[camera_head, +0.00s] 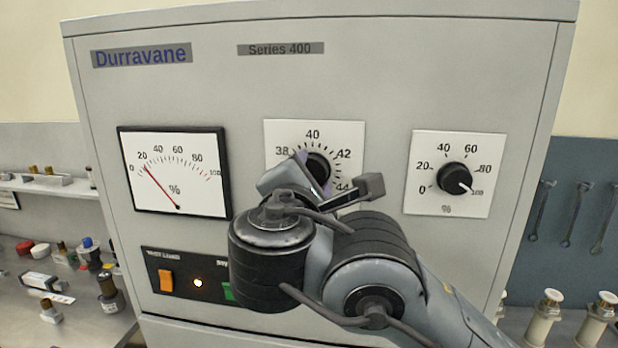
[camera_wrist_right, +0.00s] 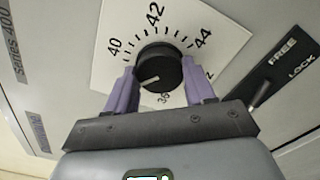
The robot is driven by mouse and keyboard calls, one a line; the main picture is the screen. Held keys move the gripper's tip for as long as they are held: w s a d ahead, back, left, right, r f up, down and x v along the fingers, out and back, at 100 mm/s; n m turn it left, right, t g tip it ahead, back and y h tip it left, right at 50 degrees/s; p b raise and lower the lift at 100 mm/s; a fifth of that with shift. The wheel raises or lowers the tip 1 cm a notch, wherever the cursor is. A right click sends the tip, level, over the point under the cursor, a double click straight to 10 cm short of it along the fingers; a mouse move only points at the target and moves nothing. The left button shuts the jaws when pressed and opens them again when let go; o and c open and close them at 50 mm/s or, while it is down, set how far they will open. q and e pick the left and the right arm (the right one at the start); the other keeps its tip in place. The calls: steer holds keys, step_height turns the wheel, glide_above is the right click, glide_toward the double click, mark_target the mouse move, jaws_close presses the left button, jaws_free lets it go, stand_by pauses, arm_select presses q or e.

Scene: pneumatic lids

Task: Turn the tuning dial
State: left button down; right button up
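The tuning dial (camera_head: 318,166) is a black round knob on a white scale plate marked 38 to 44, in the middle of the grey cabinet. The right wrist view shows the dial (camera_wrist_right: 158,69) with a white mark pointing left and slightly down, towards the left finger. My right gripper (camera_head: 314,172) reaches in from the lower right. Its two purple fingers flank the dial, one on each side, and appear to touch it, as its wrist view also shows (camera_wrist_right: 160,84). In the head view the gripper covers the dial's lower part. My left gripper is not in view.
A percent meter (camera_head: 175,171) at left has its red needle near 20. A second percent dial (camera_head: 455,178) at right points near 100. A FREE/LOCK lever (camera_wrist_right: 263,92) sits beside the tuning plate. An orange switch (camera_head: 166,281) and lit lamp (camera_head: 198,283) are lower left.

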steer(key=o, duration=0.4)
steer(key=shift+s, duration=0.1)
steer(key=shift+s+a+b, duration=0.2)
steer(key=shift+s+a, duration=0.1)
steer(key=shift+s, duration=1.45)
steer(key=shift+s+a+b, duration=0.15)
steer(key=shift+s+a, duration=0.1)
steer(key=shift+s, duration=1.5)
steer(key=shift+s+a+b, duration=0.2)
steer(key=shift+s+a, duration=0.1)
steer(key=shift+s, duration=1.45)
